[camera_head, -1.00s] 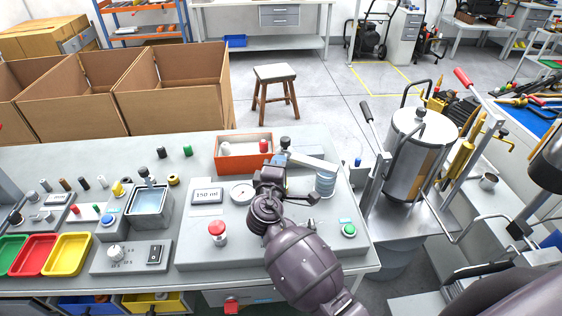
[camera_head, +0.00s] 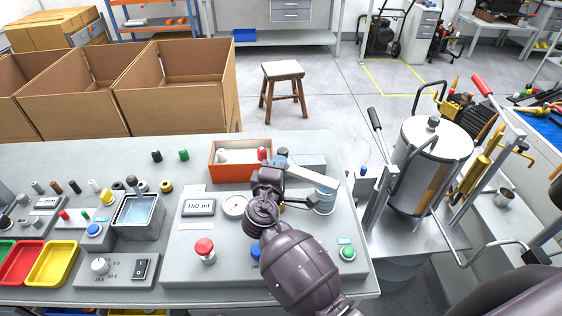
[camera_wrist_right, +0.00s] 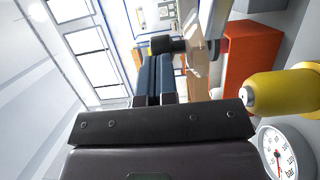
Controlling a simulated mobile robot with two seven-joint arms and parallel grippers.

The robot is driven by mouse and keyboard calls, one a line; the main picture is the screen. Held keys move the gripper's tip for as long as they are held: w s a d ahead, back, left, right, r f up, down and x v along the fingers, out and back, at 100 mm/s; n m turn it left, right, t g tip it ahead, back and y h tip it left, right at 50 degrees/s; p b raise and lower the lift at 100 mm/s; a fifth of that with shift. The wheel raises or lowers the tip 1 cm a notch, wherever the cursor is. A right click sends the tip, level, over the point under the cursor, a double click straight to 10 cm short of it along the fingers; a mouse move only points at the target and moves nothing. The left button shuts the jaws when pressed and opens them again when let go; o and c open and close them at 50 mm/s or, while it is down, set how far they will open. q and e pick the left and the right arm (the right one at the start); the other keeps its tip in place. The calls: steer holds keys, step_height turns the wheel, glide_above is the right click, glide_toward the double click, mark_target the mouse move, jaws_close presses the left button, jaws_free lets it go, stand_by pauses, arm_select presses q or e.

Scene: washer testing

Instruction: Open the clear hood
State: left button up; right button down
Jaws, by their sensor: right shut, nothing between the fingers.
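A clear hood is hard to make out. On the grey test panel (camera_head: 180,262), a pale flat bar (camera_head: 313,173) slants over a bluish ribbed cylinder (camera_head: 325,200); I cannot tell whether these belong to the hood. My right gripper (camera_head: 277,163) is shut and empty beside the bar's left end. In the wrist view its dark blue fingers (camera_wrist_right: 155,80) lie together, just short of a black cylindrical knob (camera_wrist_right: 183,46) beside a pale edge; contact cannot be told. My wrist hides part of the panel. My left gripper is out of view.
A round gauge (camera_head: 235,206), a 150 ml display (camera_head: 199,207), a red button (camera_head: 204,248) and a green button (camera_head: 347,253) surround my arm. An orange bin (camera_head: 232,176) stands behind. A tall metal vessel (camera_head: 409,185) with levers stands at the right.

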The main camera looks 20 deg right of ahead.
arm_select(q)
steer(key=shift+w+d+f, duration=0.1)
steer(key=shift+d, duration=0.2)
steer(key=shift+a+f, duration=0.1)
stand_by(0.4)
